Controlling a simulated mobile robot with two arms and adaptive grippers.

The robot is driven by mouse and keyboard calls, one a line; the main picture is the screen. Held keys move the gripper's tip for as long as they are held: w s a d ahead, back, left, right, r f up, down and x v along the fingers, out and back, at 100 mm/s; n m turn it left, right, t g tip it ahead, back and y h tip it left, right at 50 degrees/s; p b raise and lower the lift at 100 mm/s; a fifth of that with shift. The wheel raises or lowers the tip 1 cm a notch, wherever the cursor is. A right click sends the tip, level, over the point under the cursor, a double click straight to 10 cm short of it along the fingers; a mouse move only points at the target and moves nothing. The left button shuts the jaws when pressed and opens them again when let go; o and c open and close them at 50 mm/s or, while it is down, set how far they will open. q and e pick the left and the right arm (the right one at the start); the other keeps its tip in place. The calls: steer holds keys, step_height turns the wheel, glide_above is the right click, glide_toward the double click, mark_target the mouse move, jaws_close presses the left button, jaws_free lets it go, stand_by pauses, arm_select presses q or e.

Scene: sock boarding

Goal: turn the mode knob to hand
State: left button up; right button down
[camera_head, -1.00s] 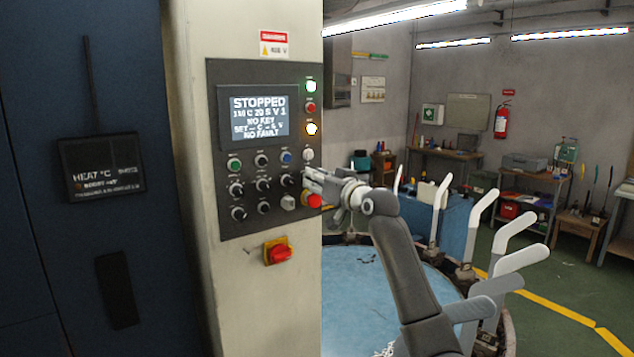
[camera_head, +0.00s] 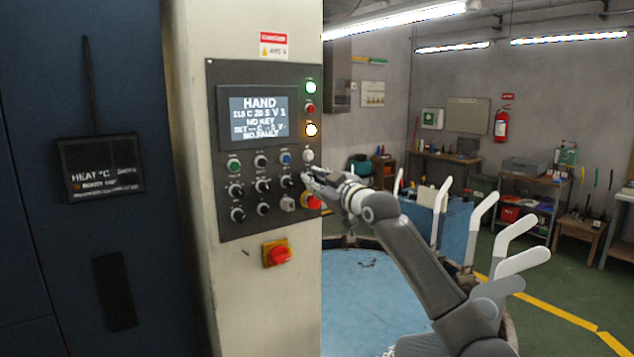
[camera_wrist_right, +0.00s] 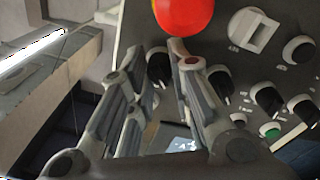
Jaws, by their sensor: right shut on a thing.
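The control panel (camera_head: 222,150) stands upright on the pale cabinet. Its screen (camera_head: 258,116) reads HAND at the top. My right gripper (camera_head: 308,181) is at the panel's right edge, just above the red emergency button (camera_head: 314,202). In the right wrist view the two fingers (camera_wrist_right: 158,55) are on either side of a dark knob (camera_wrist_right: 158,68) and shut on it; I take it for the mode knob. Its label and pointer cannot be read. In the head view the gripper hides this knob. My left gripper is not in view.
Other knobs (camera_head: 237,190) and buttons sit close to the left of my gripper. A red and yellow switch (camera_head: 278,253) is below the panel. The blue round table (camera_head: 365,290) and upright grey-white forms (camera_head: 482,225) stand to the right.

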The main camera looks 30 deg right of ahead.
steer(key=shift+r+n, duration=0.3)
steer(key=shift+r, duration=0.05)
steer(key=c, duration=1.6)
jaws_free()
steer(key=shift+c, duration=0.2)
steer(key=o, duration=0.4)
steer(key=shift+f, duration=0.2)
steer(key=shift+c, duration=0.2)
steer(key=shift+s+f, duration=0.1)
steer(key=s, duration=1.1)
steer(key=shift+s+d, duration=0.25)
steer(key=shift+s, duration=0.15)
steer(key=shift+f, duration=0.1)
